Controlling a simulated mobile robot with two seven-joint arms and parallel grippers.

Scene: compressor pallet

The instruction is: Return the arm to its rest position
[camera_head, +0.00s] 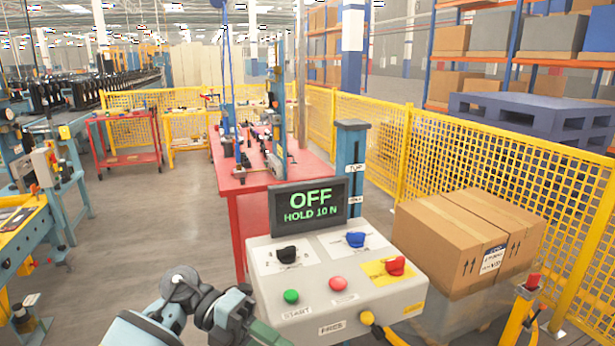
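One of my arms comes in at the bottom, left of centre, with a bent grey-blue wrist beside the lower left of a control box (325,262). I take it for my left arm; no gripper fingers show on it. My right arm and gripper do not show. The control box has a black knob (286,254), a blue knob (356,239), a red knob (395,266), a green button (291,297) and a red button (338,283). Its display (309,204) reads "OFF" and "HOLD 10 N". I cannot tell whether the arm touches the box.
Cardboard boxes (468,240) stand right of the control box, before a yellow mesh fence (500,155). A red workbench (245,182) with tools lies behind. A blue post (350,150) rises behind the box. The grey floor (150,225) at left is open.

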